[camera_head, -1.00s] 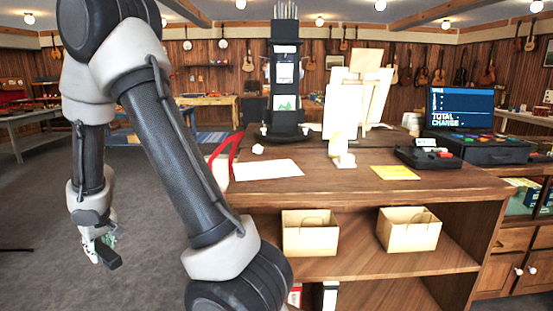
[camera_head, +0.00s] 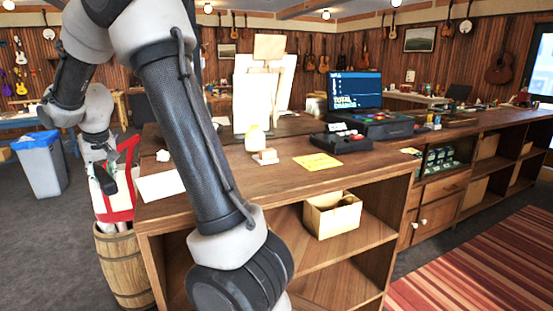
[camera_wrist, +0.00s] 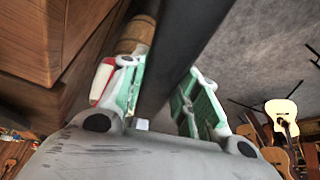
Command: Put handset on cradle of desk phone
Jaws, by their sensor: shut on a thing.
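My gripper (camera_head: 106,170) is at the left of the head view, left of the counter's end and around the height of its top. It is shut on the dark handset (camera_head: 104,181). In the wrist view the handset (camera_wrist: 190,50) is a long black bar between the two green-padded fingers of my gripper (camera_wrist: 162,75). A low black device that looks like the desk phone (camera_head: 341,143) sits on the counter, well to the right of my gripper. Its cradle is too small to make out clearly.
The wooden counter (camera_head: 235,172) has a white sheet, a small bottle, a yellow note (camera_head: 318,161) and a register (camera_head: 360,105) on it. A barrel (camera_head: 125,265) with a red-and-white item stands by its left end.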

